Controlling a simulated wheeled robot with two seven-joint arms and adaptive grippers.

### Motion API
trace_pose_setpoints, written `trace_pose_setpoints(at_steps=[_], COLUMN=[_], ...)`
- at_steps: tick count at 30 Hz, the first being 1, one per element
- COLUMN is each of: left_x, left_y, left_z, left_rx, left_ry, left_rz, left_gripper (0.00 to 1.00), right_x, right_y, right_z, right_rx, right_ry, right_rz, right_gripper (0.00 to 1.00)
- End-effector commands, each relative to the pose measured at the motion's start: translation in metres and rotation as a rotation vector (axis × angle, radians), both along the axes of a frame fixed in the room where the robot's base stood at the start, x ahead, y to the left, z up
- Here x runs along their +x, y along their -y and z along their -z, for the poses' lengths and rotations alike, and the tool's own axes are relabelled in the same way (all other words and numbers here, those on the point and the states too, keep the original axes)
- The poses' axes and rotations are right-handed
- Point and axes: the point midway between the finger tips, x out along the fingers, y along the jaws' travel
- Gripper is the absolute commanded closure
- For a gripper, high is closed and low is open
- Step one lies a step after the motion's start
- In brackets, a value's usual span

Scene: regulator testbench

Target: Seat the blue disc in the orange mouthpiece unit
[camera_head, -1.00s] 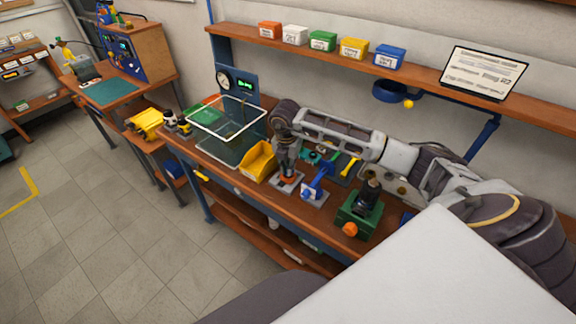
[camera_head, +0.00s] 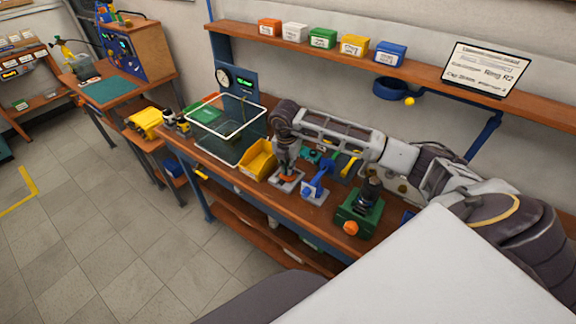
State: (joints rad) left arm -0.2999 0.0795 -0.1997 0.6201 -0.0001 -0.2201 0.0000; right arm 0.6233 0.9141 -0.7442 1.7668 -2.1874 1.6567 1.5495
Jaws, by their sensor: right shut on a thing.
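The orange mouthpiece unit (camera_head: 288,177) sits on a light grey plate (camera_head: 284,187) on the workbench. My right gripper (camera_head: 287,168) points down directly over it, fingertips at the unit. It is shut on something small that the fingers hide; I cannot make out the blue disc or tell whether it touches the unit. My left gripper is outside the view.
A blue clamp-like fixture (camera_head: 316,186) stands just right of the unit, and a green-based device (camera_head: 358,214) with an orange knob is further right. A yellow bin (camera_head: 259,160) is close on the left, beside a clear white-rimmed tank (camera_head: 238,139).

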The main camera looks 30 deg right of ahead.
Motion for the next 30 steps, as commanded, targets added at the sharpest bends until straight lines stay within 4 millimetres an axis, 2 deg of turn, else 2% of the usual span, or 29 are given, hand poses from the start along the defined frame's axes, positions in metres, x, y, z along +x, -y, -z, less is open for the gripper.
trace_pose_setpoints(at_steps=[30], left_x=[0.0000], left_y=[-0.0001], left_z=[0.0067], left_rx=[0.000], left_ry=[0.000], left_rz=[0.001], left_gripper=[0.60], right_x=[0.0000], right_y=[0.0000], right_z=[0.0066], right_rx=[0.000], right_ry=[0.000], right_rz=[-0.006], right_gripper=[1.00])
